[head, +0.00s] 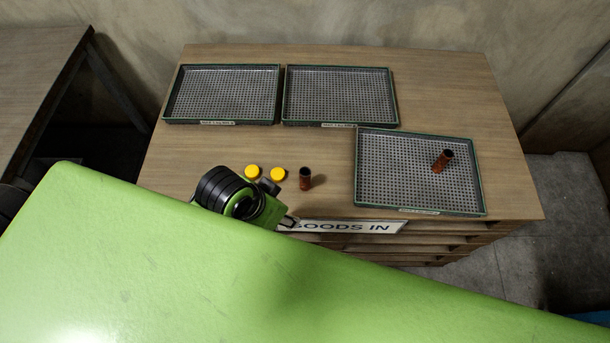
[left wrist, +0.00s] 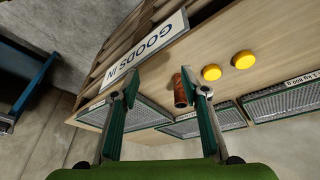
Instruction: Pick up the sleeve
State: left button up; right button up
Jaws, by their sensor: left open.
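A reddish-brown sleeve (head: 305,181) with a dark top stands upright on the wooden bench, right of two yellow caps. The left wrist view also shows a brown sleeve (left wrist: 180,92) between the finger lines, close to the right-hand finger, which partly covers it. A second, similar brown sleeve (head: 441,162) is in the right tray. My left gripper (head: 281,204) is low over the bench's front edge, just left of and in front of the nearer sleeve. Its fingers are open with nothing held, also in the left wrist view (left wrist: 168,92). My right gripper is not visible.
Two yellow caps (head: 252,172) (head: 278,174) lie close behind my left gripper. Two empty mesh trays (head: 221,123) (head: 340,125) are at the back; the right tray (head: 420,212) is nearer. A GOODS IN sign (head: 350,227) is on the front edge.

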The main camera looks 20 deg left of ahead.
pick_arm(q)
jog(key=w+d+r+m+h, duration=0.1)
jog(key=w+d+m, duration=0.3)
jog(key=w+d, duration=0.15)
notch_tip(320, 180, up, 4)
jog(key=m+g+y, duration=0.3)
jog(key=m, duration=0.2)
send_over(306, 173)
jog(key=shift+d+f, duration=0.1)
jog(key=shift+d, duration=0.05)
jog(key=shift+f+g, duration=0.1)
jog(key=shift+g, duration=0.2)
notch_tip(306, 173, down, 8)
jog(key=shift+f+p, duration=0.1)
jog(key=shift+p, duration=0.35)
jog(key=f, duration=0.2)
jog(key=f+p, duration=0.1)
jog(key=f, duration=0.1)
jog(key=shift+w+a+f, duration=0.1)
jog(key=shift+a, duration=0.3)
jog(key=shift+f, duration=0.5)
grip_shut()
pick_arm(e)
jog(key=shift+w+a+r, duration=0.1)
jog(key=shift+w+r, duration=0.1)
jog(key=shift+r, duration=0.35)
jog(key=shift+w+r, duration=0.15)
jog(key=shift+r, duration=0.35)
